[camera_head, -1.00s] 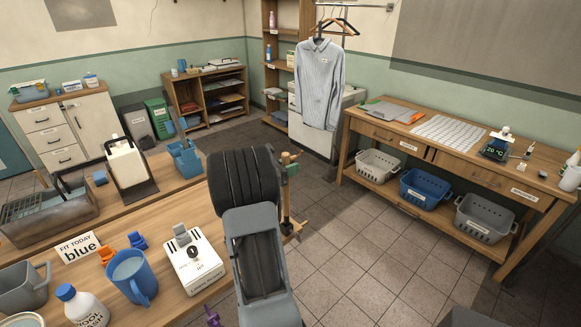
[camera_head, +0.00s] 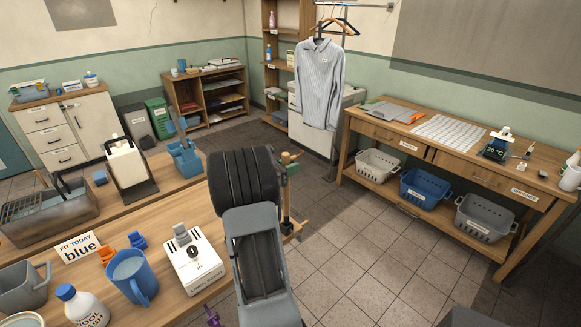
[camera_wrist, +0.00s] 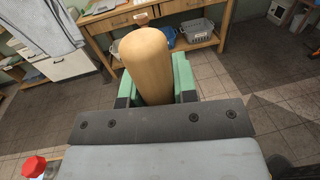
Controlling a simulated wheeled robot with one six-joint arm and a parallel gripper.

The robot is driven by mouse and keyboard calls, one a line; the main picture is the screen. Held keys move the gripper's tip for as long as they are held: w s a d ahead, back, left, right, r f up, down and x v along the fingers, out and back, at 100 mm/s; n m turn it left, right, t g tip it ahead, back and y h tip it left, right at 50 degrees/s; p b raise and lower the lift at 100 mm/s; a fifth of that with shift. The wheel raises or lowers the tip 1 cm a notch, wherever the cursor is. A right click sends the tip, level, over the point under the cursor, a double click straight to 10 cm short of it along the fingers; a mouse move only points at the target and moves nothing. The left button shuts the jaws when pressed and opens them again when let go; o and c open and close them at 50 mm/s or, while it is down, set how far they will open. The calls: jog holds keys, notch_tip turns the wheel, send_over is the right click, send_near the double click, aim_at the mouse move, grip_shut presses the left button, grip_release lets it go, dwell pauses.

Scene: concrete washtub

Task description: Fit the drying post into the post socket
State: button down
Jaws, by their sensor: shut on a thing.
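The drying post is a pale round wooden rod (camera_wrist: 145,55), held upright or nearly so between the green fingers of my gripper (camera_wrist: 153,90) in the wrist view. My gripper is shut on it. A card (camera_head: 79,247) reads "FIT TODAY blue".
The near bench holds a blue jug (camera_head: 134,275), a white box with a dial (camera_head: 193,259), orange (camera_head: 106,256) and blue (camera_head: 137,240) small pieces, and a white bottle (camera_head: 82,306). A side table (camera_head: 455,155) with baskets stands right. Tiled floor between is clear.

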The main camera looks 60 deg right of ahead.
jog(key=shift+f+b, duration=1.65)
jog(key=shift+f, duration=0.6)
jog(key=c, duration=0.8)
grip_release()
jog(key=shift+a, duration=0.1)
jog(key=b+v, duration=0.2)
jog(key=v, duration=1.1)
jog(key=shift+w+a, duration=0.2)
jog(key=shift+a, duration=0.05)
